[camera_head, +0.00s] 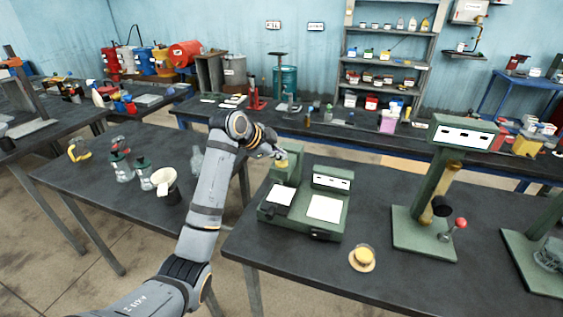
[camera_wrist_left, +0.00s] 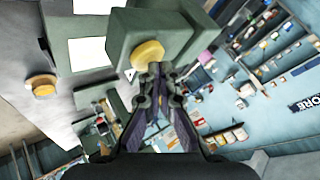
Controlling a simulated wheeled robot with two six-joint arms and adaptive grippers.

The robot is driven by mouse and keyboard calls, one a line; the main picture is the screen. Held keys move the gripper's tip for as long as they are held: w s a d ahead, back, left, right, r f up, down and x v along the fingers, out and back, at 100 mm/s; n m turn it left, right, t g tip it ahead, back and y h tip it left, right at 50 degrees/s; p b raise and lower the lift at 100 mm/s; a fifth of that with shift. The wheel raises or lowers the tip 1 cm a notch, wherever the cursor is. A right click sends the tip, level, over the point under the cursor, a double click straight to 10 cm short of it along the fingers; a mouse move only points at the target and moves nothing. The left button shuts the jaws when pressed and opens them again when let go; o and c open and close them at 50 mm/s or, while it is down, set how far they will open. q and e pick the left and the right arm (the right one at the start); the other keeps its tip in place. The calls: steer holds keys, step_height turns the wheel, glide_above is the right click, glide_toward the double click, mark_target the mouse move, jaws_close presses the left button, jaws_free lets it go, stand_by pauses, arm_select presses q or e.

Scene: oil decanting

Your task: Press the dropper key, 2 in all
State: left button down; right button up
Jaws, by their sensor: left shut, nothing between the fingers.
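A green dropper device (camera_head: 305,207) stands on the dark bench, with white panels and a raised post at its back left. A round yellow key (camera_head: 281,163) is on that post; it shows large in the left wrist view (camera_wrist_left: 147,54). My left gripper (camera_head: 280,154) is shut and empty, right at the key. In the left wrist view its closed fingertips (camera_wrist_left: 158,68) overlap the key's lower right edge. I cannot tell whether they touch it or whether the key is pushed in. My right gripper is not in view.
A yellow piece on a small round dish (camera_head: 362,260) lies in front of the device. A green press-like stand (camera_head: 425,232) with a red-knobbed lever stands to the right. A left bench holds glassware and a white funnel (camera_head: 164,179). Bare bench lies between device and stand.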

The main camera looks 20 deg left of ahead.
mark_target(279, 162)
arm_select(q)
steer(key=shift+f, duration=0.35)
steer(key=shift+r, duration=0.1)
stand_by(0.5)
steer(key=shift+r+p, duration=0.8)
steer(key=shift+p, duration=0.25)
step_height(279, 162, up, 5)
steer(key=p, duration=0.5)
stand_by(1.3)
